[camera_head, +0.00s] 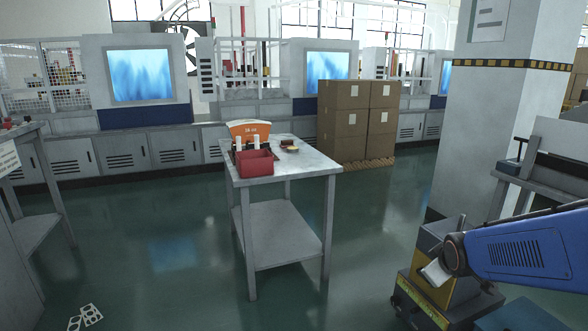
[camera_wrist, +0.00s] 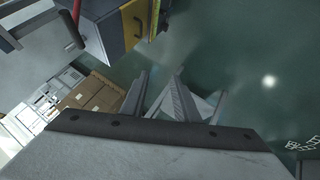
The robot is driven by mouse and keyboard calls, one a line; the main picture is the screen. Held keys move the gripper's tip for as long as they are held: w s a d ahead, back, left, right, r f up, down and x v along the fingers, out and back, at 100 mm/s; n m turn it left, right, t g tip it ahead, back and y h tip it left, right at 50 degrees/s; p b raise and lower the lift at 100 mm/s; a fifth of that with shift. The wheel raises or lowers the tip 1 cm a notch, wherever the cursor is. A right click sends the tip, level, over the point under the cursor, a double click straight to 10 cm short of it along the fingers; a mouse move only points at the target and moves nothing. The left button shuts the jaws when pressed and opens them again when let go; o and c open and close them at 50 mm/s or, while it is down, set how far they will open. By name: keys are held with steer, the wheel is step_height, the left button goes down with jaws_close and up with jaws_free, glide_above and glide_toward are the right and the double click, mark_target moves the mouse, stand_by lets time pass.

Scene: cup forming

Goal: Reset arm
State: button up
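My arm comes in from the right edge of the head view, with a blue link (camera_head: 520,253) and a dark round joint at its left end. A small silver part (camera_head: 436,272) shows beyond that joint, in front of a yellow and grey wheeled unit. In the wrist view, a dark bolted bar of my wrist spans the lower part. Beyond it, the two grey fingers of my gripper (camera_wrist: 161,74) stand apart, with a gap between their tips. No object shows between the tips.
The wheeled unit (camera_head: 440,290) is close to my arm. A pillar (camera_head: 495,130) stands at right.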

steer(key=s+a+r+m+g, duration=0.1)
steer(key=s+a+m, duration=0.1)
steer(key=s, duration=0.6)
steer(key=s+a+r+m+g+y, duration=0.1)
steer(key=s+a, duration=0.3)
steer(key=s, duration=0.4)
steer(key=s+a+r+m+g, duration=0.1)
steer(key=s+a+r+m, duration=0.1)
steer(key=s, duration=0.7)
steer(key=shift+a+r+m+g+y, duration=0.3)
steer(key=shift+a+m+y, duration=0.1)
steer(key=shift+m, duration=0.1)
